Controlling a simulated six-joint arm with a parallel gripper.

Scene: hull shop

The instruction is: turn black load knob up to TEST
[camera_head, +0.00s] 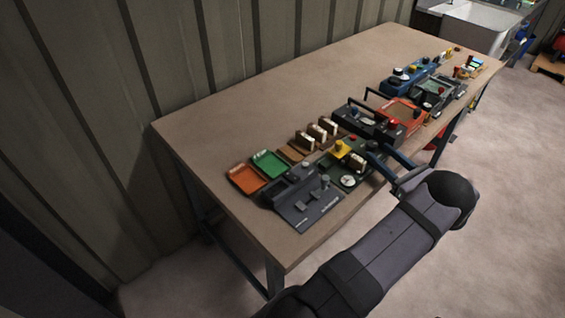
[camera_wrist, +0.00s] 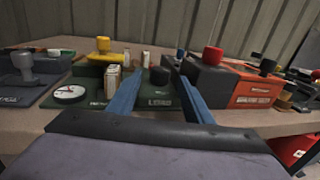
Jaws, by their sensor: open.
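A black round knob (camera_wrist: 159,76) stands on a dark green panel (camera_wrist: 160,101) in the wrist view; its small label is too blurred to read, so I cannot confirm it is the load knob. My gripper (camera_wrist: 161,72) is open, with one blue finger to each side of this knob in the picture. I see no clear contact, and the depth between fingers and knob is hard to judge. In the head view my gripper (camera_head: 370,157) reaches over the front edge of the bench to the green unit (camera_head: 346,181). The knob's pointer and the TEST mark cannot be made out.
A yellow block (camera_wrist: 104,56) and a white dial (camera_wrist: 70,92) sit left of the fingers. A dark box with a red knob (camera_wrist: 212,55) stands close to the right finger, beside an orange unit (camera_wrist: 254,91). The bench (camera_head: 210,122) is clear toward the wall.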

